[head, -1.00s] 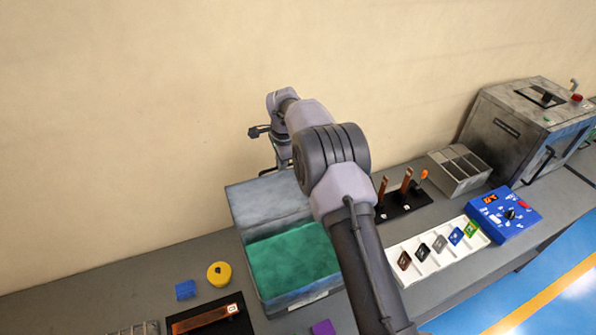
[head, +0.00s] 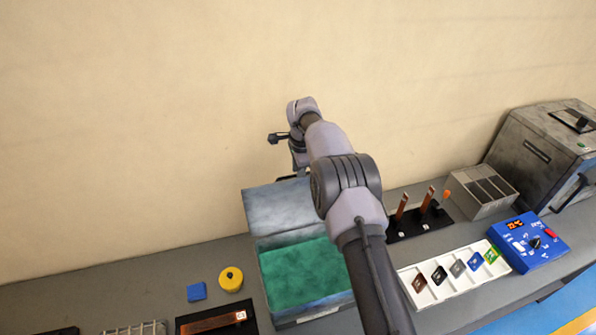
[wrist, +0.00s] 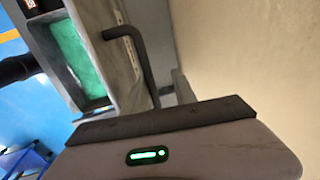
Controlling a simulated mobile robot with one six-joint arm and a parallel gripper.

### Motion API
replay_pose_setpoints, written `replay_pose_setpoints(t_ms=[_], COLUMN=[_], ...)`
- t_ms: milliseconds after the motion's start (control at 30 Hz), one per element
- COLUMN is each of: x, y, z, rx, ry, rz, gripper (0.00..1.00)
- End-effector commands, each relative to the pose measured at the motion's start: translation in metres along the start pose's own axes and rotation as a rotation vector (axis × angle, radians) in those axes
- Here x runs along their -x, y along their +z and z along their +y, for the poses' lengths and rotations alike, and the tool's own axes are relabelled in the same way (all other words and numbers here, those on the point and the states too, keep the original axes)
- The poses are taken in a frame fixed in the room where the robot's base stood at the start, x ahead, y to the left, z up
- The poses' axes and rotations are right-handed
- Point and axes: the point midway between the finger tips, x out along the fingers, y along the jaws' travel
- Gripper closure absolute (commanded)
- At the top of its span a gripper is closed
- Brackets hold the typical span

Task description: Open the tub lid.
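The tub (head: 308,312) stands on the bench against the wall, with its green inside in plain view. Its grey lid (head: 275,208) is raised, standing up along the tub's back edge. My gripper (head: 298,165) is behind the lid's top edge, close to the wall, and its fingertips are hidden in the head view. In the wrist view a dark bent handle (wrist: 132,48) runs from the lid down to the front of my gripper (wrist: 160,118). The fingers do not show, so I cannot tell whether they hold the handle. The tub's green inside (wrist: 85,55) also shows there.
A yellow round part (head: 231,279) and a blue block (head: 197,292) lie left of the tub. Copper bars on a black base (head: 425,222), a white tray (head: 450,277) and a blue control box (head: 530,243) stand to the right. The wall (head: 150,120) is close behind.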

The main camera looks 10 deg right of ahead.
Motion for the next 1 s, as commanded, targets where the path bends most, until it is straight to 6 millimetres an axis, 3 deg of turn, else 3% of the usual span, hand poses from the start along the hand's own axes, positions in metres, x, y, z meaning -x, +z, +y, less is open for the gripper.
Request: replay_pose_setpoints(t_ms=[300, 433, 567, 1000], x=[0.003, 0.015, 0.043, 0.159], y=[0.001, 0.001, 0.0, 0.0], z=[-0.002, -0.003, -0.002, -0.001], rx=[0.001, 0.001, 0.002, 0.001], ry=[-0.004, -0.008, -0.009, -0.006], rz=[0.0, 0.0, 0.001, 0.001], gripper=[0.68, 0.68, 0.68, 0.68])
